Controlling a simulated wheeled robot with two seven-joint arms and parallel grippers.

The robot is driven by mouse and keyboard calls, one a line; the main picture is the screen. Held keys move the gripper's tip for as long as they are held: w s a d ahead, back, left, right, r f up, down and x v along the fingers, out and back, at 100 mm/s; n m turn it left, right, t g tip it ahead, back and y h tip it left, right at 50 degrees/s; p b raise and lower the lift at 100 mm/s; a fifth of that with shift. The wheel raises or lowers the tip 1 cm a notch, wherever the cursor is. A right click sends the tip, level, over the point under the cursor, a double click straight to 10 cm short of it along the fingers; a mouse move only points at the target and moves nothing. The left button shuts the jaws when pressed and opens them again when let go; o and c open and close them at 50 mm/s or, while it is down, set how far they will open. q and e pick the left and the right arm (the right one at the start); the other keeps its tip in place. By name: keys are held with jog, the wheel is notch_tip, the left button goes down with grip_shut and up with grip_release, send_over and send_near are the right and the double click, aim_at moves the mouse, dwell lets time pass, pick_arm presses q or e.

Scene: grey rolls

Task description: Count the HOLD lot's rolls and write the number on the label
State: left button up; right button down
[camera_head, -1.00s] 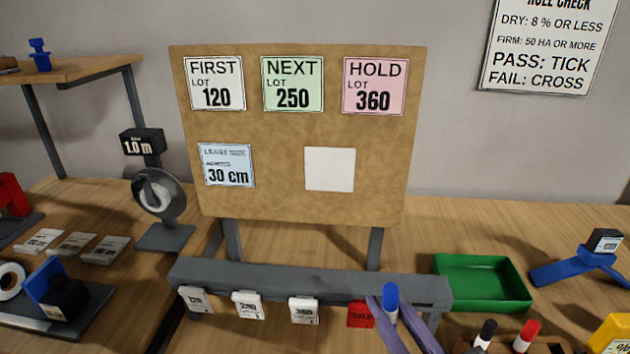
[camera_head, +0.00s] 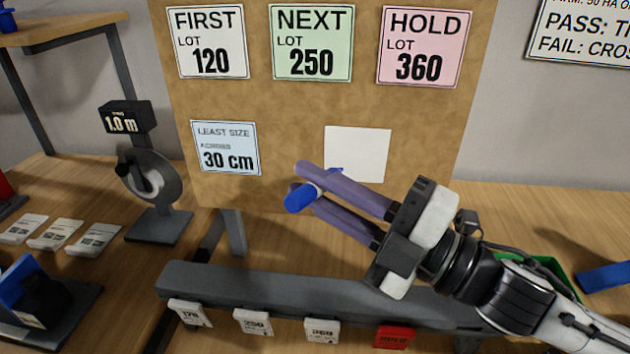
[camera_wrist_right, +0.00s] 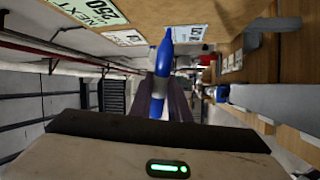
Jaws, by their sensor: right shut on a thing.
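My right gripper (camera_head: 302,180) is shut on a blue marker (camera_head: 299,199), which lies across the fingertips in front of the board. The marker also shows between the fingers in the right wrist view (camera_wrist_right: 160,75). A blank white card (camera_head: 362,148) is on the brown board (camera_head: 280,140), just behind the fingers; I cannot tell whether the marker touches it. The pink HOLD card (camera_head: 424,48), top right on the board, reads lot 360. A 360 tag (camera_head: 322,331) and a red HOLD tag (camera_head: 394,337) hang on the front rail. My left gripper is not in view.
The grey rail (camera_head: 300,290) runs below the board. A 1.0 m gauge (camera_head: 150,180) stands left on the table, beside several white cards (camera_head: 55,234). A green tray (camera_head: 540,262) is partly hidden behind my right arm. A blue object (camera_head: 605,276) lies at far right.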

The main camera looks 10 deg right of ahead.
jog(key=shift+s, duration=0.1)
jog(key=shift+w+d+f, duration=0.2)
jog(key=shift+w+f, duration=0.15)
jog(key=shift+w, duration=0.05)
jog(key=w+d+p, duration=0.1)
jog(key=w, duration=0.1)
jog(key=w+d+f, duration=0.1)
jog(key=w+d, duration=0.1)
jog(key=shift+w+p, duration=0.3)
jog(key=shift+p, duration=0.1)
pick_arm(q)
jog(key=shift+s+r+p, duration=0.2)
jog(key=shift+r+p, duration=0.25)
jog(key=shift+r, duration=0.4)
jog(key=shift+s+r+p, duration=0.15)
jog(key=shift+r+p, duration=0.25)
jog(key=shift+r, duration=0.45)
pick_arm(e)
jog(key=shift+w+a+r, duration=0.1)
jog(key=shift+a+r, duration=0.75)
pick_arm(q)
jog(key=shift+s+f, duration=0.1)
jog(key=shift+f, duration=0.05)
pick_arm(e)
jog(key=shift+w, duration=0.1)
